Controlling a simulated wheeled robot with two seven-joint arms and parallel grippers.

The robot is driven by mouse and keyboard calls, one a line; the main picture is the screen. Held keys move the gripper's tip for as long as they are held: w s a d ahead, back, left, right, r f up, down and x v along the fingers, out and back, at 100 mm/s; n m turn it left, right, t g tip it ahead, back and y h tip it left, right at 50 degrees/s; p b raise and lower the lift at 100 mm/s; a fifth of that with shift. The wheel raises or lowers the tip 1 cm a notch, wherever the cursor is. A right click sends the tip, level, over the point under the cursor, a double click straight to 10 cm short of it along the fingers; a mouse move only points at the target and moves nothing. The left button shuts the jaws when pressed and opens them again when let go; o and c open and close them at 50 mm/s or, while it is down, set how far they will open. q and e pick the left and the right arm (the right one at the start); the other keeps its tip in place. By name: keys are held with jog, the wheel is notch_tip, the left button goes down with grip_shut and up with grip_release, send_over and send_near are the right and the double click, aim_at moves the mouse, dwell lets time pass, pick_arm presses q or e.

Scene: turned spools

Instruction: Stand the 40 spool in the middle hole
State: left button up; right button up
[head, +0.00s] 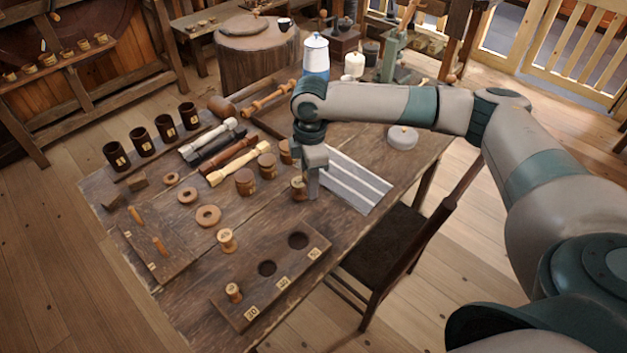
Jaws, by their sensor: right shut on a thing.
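The dark wooden board (292,272) lies near the table's front edge with three round holes in a row, smaller to larger from left to right. The middle hole (267,268) and the right hole (298,240) are empty. A small spool (234,292) stands at the left hole. Another pale spool (227,240) stands on the table behind the board. My right gripper (306,188) points down beside the striped cloth, behind the board, shut on a wooden spool (297,187). The fingers hide part of that spool, and I cannot read its number. My left gripper is out of view.
Wooden rings (208,216) and brown turned pieces (245,181) stand left of my right gripper. Dark cups (166,127) line the back left. A striped cloth (350,178) lies to the right, and a chair (390,240) stands at the table's right side.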

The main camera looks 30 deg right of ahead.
jog(key=s+a+r+m, duration=0.6)
jog(key=s+r+m, duration=0.3)
jog(key=s+m, duration=0.3)
jog(key=shift+s+r+m, duration=0.35)
jog(key=shift+m, duration=1.55)
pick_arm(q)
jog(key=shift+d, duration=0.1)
